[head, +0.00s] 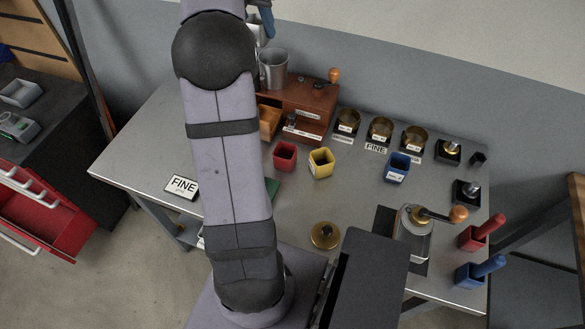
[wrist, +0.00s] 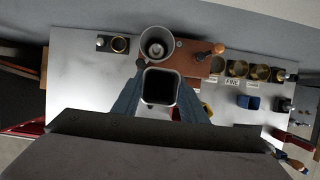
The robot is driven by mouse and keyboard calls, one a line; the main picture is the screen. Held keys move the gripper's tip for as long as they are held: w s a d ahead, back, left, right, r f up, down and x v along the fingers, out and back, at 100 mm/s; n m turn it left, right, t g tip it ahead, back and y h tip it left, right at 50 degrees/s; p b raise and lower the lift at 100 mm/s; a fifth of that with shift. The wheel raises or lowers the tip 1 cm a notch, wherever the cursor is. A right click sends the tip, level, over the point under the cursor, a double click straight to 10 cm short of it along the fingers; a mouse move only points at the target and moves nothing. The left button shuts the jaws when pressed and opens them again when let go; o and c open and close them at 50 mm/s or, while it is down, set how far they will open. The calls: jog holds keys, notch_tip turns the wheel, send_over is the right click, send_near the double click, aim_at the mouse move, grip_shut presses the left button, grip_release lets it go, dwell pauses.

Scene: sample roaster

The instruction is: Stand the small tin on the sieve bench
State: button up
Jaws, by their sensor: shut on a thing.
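My gripper (wrist: 160,84) is shut on a square open tin (wrist: 161,90) with a pale metal rim and a dark inside. The blue fingers press its left and right sides. In the head view, my gripper (head: 266,18) shows only partly at the top, beside my arm, above the table's back edge. The tin is mostly hidden there. Several brass sieve-like rings (head: 381,128) on black stands form a row at the back right, behind a FINE label (head: 375,148). I cannot tell for certain which part is the sieve bench.
A brown wooden box (head: 312,100) and a silver cup (head: 273,68) stand at the back, close to the held tin. Red (head: 285,155), yellow (head: 321,163) and blue (head: 397,167) cups stand mid-table. A crank grinder (head: 413,235) stands front right. Bare tabletop (head: 350,200) lies between.

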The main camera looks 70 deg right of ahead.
jog(key=shift+s+a, duration=0.55)
jog(key=shift+a, duration=0.05)
jog(key=s+a+f+m+g+y, duration=0.2)
jog(key=s+a+f+m, duration=0.6)
jog(key=a+f, duration=0.3)
jog(key=s+a+f+m+g+y, duration=0.2)
jog(key=s+a+f+m, duration=0.6)
jog(key=a+f, duration=0.3)
jog(key=shift+s+a+m+g+y, duration=0.3)
jog(key=shift+s+a+m, duration=0.1)
jog(key=shift+m, duration=0.5)
jog(key=shift+f, duration=5)
jog(key=shift+f+b, duration=0.1)
jog(key=shift+b, duration=0.2)
